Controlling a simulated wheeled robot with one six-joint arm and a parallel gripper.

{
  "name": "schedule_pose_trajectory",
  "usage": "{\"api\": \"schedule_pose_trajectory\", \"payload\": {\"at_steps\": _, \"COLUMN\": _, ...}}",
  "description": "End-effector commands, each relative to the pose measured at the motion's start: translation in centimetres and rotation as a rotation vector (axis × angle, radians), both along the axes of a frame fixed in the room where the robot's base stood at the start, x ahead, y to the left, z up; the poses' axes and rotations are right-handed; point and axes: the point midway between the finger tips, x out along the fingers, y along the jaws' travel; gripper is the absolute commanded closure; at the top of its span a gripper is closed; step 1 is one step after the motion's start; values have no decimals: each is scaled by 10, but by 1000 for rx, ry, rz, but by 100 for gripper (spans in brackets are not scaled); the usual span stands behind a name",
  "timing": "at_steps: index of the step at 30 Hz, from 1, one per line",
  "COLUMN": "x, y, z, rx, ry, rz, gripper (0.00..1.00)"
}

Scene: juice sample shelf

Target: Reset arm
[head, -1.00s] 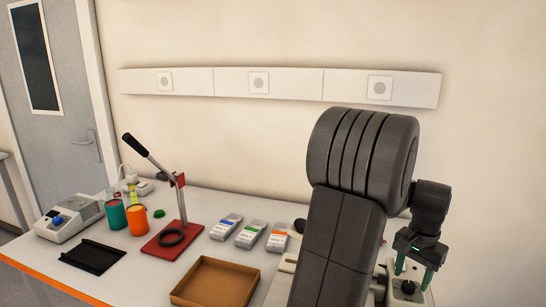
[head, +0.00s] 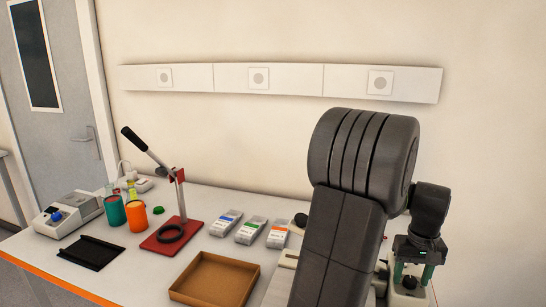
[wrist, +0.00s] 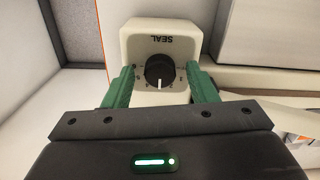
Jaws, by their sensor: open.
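My gripper (head: 411,270) is at the right of the head view, pointing down over a cream sealing unit (wrist: 188,45). In the wrist view my gripper (wrist: 160,88) is open, with one green finger on each side of a black knob (wrist: 160,71) on the unit marked SEAL. The knob's white pointer is towards the gripper. I cannot tell if the fingers touch the unit. My dark arm hides part of the bench's right side in the head view.
On the bench stand a red lever press (head: 172,235), an orange cup (head: 136,217), a teal cup (head: 114,212), several labelled packs (head: 250,230), an open cardboard tray (head: 181,293), a black rack (head: 91,252) and a white instrument (head: 66,214). Bare bench lies around the tray.

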Motion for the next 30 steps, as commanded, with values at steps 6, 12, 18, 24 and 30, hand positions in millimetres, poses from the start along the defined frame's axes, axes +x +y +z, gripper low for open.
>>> {"api": "schedule_pose_trajectory", "payload": {"at_steps": 6, "x": 0, "y": 0, "z": -2, "rx": 0, "ry": -1, "rz": 174, "gripper": 48}}
{"api": "schedule_pose_trajectory", "payload": {"at_steps": 12, "x": 0, "y": 0, "z": -2, "rx": 0, "ry": 0, "rz": 338, "gripper": 48}}
{"api": "schedule_pose_trajectory", "payload": {"at_steps": 18, "x": 0, "y": 0, "z": -2, "rx": -1, "ry": -1, "rz": 500, "gripper": 48}}
{"api": "schedule_pose_trajectory", "payload": {"at_steps": 24, "x": 0, "y": 0, "z": -2, "rx": -1, "ry": -1, "rz": 660, "gripper": 48}}
{"api": "schedule_pose_trajectory", "payload": {"at_steps": 30, "x": 0, "y": 0, "z": -2, "rx": 0, "ry": 0, "rz": 782, "gripper": 48}}
